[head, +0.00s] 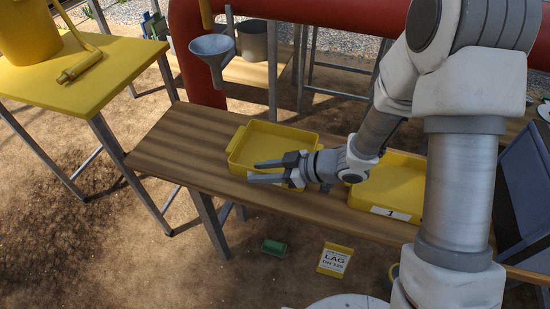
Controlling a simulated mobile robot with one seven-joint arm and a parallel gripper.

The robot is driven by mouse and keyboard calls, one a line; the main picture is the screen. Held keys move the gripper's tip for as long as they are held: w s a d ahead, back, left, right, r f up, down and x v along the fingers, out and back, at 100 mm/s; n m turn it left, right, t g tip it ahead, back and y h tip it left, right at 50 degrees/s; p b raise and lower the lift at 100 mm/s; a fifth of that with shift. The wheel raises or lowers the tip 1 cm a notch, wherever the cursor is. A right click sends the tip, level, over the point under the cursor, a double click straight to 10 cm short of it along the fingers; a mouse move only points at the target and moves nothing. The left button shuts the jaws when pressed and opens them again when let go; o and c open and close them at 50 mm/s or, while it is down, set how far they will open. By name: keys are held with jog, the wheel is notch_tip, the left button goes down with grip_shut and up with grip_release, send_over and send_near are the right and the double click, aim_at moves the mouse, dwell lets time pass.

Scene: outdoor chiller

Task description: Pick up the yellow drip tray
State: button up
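A shallow yellow tray (272,139) with a raised rim lies on the wooden bench, left of my forearm; it looks like the drip tray. My gripper (254,171) is at its near side, with its two fingers pointing left and apart. The gripper appears open and empty. The fingers and wrist hide part of the tray's near wall and near right corner. I cannot tell whether a finger touches the tray. A second yellow tray (397,186), labelled "1", lies further right, partly hidden by my arm.
The wooden bench (172,152) has bare room left of the tray. A metal funnel (212,50) and red pipe (194,70) stand behind. A yellow table (105,72) is at left. A dark blue panel (525,185) is at right. A yellow sign (335,259) and green object (274,247) lie below.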

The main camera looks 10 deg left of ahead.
jog(key=shift+x, duration=1.25)
jog(key=shift+d, duration=0.1)
grip_shut()
dwell(0.3)
